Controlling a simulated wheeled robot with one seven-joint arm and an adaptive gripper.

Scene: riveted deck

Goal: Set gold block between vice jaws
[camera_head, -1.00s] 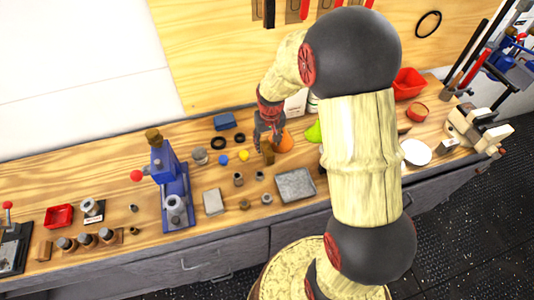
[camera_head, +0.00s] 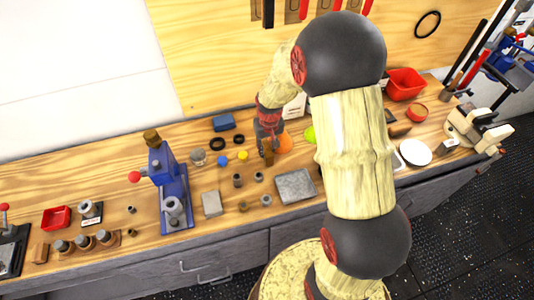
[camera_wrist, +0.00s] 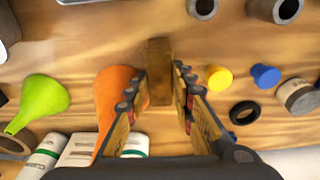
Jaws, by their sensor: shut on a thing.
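The gold block (camera_wrist: 159,70) is a brownish-gold upright bar between my fingers in the wrist view. In the head view the block (camera_head: 268,154) is small and partly covered by the fingers, over the middle of the bench. My gripper (camera_wrist: 160,88) is shut on it. In the head view my gripper (camera_head: 267,136) points down at the bench. I cannot tell whether the block still touches the wood. A cream vice (camera_head: 478,130) stands at the right end of the bench, well apart from my gripper. The gap between its jaws is hard to make out.
An orange funnel (camera_wrist: 117,95) lies close beside my fingers, with a green funnel (camera_wrist: 42,100) farther left. Yellow (camera_wrist: 219,77) and blue (camera_wrist: 265,75) pieces lie on the other side. A grey plate (camera_head: 296,186), white dish (camera_head: 416,152) and blue press (camera_head: 172,190) share the bench.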

